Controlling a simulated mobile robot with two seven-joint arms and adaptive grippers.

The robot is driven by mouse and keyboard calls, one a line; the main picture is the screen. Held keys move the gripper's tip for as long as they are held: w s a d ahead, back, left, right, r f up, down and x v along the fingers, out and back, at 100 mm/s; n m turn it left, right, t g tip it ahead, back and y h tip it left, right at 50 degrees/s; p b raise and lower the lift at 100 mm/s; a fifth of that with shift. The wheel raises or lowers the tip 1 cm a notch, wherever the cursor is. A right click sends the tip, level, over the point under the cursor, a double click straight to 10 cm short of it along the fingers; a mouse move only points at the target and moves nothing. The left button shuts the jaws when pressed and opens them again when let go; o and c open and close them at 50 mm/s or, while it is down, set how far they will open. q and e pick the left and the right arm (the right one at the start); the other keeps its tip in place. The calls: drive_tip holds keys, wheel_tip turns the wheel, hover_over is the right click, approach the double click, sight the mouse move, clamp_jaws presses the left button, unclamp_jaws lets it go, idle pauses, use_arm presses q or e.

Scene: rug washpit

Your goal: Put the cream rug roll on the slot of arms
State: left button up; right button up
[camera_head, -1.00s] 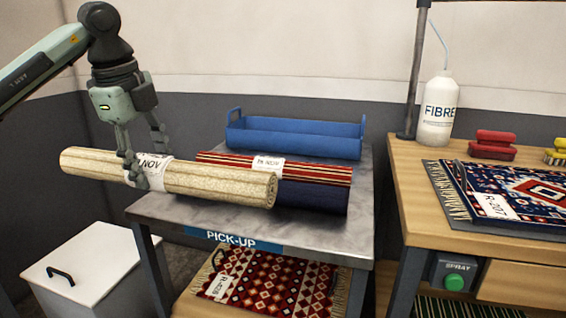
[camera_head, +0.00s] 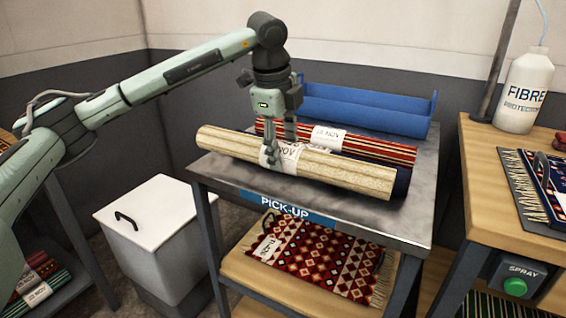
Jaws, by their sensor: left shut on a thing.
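The cream rug roll (camera_head: 335,171) has a white paper band marked NOV around it. My left gripper (camera_head: 279,150) is shut on the cream roll at this band. The roll lies across the front of the pick-up table (camera_head: 225,172), in front of a red striped roll (camera_head: 375,147) and a dark blue roll (camera_head: 403,181); I cannot tell whether it touches the table. The cream roll hides much of the dark blue one. My right gripper is not in view. I cannot make out a slot of arms in this view.
A blue tray (camera_head: 365,115) stands at the back of the table. A white-lidded bin (camera_head: 150,215) is at the left, beside a shelf of rolls (camera_head: 38,275). A wooden workbench (camera_head: 490,165) with a FIBRE bottle (camera_head: 525,90) is at the right. A patterned rug (camera_head: 315,255) lies on the lower shelf.

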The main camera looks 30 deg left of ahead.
sight(283, 164)
use_arm(q)
drive_tip(key=shift+s+x, duration=0.2)
drive_tip(key=shift+x, duration=0.7)
drive_tip(key=shift+s+x, duration=0.2)
drive_tip(key=shift+x, duration=0.65)
drive_tip(key=shift+f, duration=0.2)
drive_tip(key=o, duration=1.6)
drive_tip(key=shift+r, duration=0.1)
